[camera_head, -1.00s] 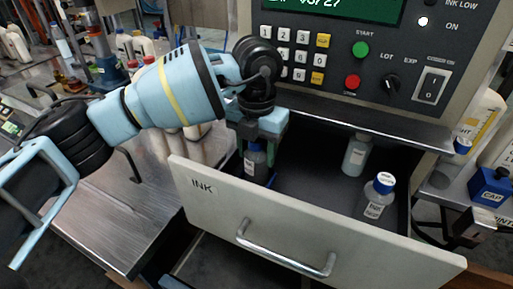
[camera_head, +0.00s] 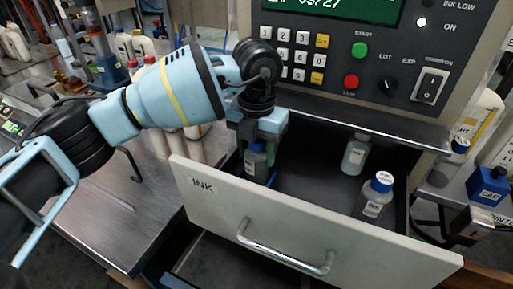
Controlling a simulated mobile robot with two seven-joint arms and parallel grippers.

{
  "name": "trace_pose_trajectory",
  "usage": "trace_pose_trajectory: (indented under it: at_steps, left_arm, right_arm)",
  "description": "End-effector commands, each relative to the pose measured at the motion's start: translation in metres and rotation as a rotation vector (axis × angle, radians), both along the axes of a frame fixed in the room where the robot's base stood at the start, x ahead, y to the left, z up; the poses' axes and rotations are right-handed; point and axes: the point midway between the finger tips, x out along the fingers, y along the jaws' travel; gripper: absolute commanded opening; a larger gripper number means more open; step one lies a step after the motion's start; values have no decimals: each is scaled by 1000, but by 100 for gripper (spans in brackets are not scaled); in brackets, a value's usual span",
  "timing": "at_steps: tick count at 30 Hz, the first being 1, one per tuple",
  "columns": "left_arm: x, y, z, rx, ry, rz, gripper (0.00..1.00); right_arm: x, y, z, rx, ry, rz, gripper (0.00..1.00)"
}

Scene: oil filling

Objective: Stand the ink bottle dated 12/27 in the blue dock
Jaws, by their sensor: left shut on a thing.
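My left gripper (camera_head: 259,142) points down into the left end of the open INK drawer (camera_head: 300,222). It is shut on a dark ink bottle (camera_head: 256,162) with a pale label, which stands upright between the fingers. The gripper hides the bottle's cap. A narrow blue edge (camera_head: 271,177) shows beside the bottle's foot; I cannot tell whether it is the blue dock or whether the bottle sits in it. Label dates are too small to read. My right gripper is out of view.
The drawer's white front has a metal handle (camera_head: 285,247). The printer panel (camera_head: 345,55) overhangs the drawer's back. A blue CAP box (camera_head: 488,186) and bottles stand at the right. The drawer floor between the bottles is clear.

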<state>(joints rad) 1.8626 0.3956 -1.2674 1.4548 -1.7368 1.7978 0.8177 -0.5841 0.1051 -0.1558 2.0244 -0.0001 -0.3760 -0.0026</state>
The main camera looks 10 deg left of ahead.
Motion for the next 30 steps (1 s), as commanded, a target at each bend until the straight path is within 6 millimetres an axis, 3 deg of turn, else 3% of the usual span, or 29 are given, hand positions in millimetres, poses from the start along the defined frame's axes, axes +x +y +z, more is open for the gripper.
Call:
trace_pose_trajectory:
  at_steps: [6,7,12,23,30]
  left_arm:
    - [0,0,0,0,0,0,20]
    - [0,0,0,0,0,0,52]
    - [0,0,0,0,0,0,74]
    - [0,0,-1,0,1,0,75]
    - [0,0,35,-1,-3,0,75]
  right_arm:
    - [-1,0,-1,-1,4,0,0]
    - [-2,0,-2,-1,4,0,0]
    - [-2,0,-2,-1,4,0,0]
    - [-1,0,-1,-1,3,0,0]
    - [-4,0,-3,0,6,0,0]
